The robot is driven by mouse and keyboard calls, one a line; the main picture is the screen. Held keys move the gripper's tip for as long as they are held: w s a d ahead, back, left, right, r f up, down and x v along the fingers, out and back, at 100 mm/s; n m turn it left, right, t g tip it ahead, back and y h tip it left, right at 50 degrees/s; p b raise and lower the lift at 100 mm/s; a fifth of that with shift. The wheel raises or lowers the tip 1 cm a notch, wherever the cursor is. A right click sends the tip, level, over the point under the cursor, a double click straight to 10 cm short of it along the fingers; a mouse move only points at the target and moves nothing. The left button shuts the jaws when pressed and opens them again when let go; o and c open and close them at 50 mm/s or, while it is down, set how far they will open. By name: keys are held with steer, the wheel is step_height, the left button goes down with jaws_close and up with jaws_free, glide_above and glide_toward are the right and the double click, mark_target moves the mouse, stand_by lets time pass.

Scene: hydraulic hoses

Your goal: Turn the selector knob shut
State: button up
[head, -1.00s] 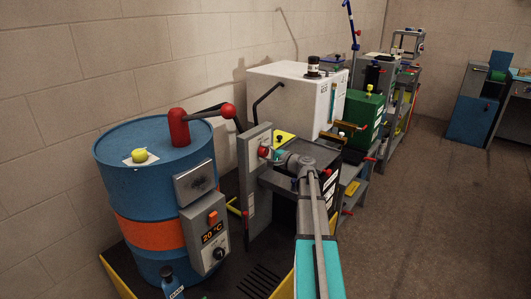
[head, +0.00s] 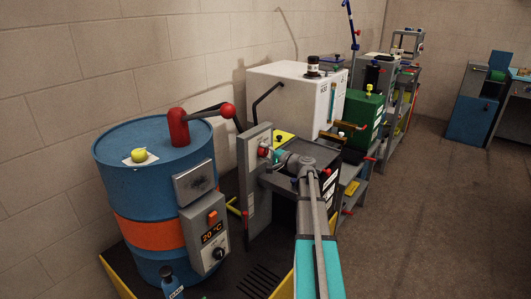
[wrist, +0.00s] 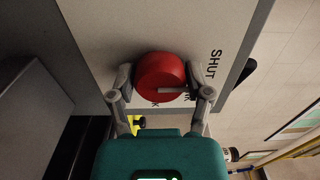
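The selector knob (wrist: 158,72) is round and red, on a light grey panel in the wrist view. The word SHUT (wrist: 215,66) is printed on the panel to its right. A pale mark on the knob's lower face points right; other lettering by it is partly hidden. My gripper (wrist: 160,77) has one finger on each side of the knob, and both fingers appear to touch it. In the head view the knob (head: 263,152) sits on the front of the grey upright panel (head: 252,185), with my gripper (head: 269,155) at it.
A blue drum (head: 125,185) with a red-knobbed lever (head: 228,110) stands left of the panel. A white cabinet (head: 290,95) and a green box (head: 363,118) stand behind. The floor (head: 435,200) at right is clear.

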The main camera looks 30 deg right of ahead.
steer(key=shift+o, duration=1.4)
steer(key=v, duration=1.2)
steer(key=shift+s, duration=0.1)
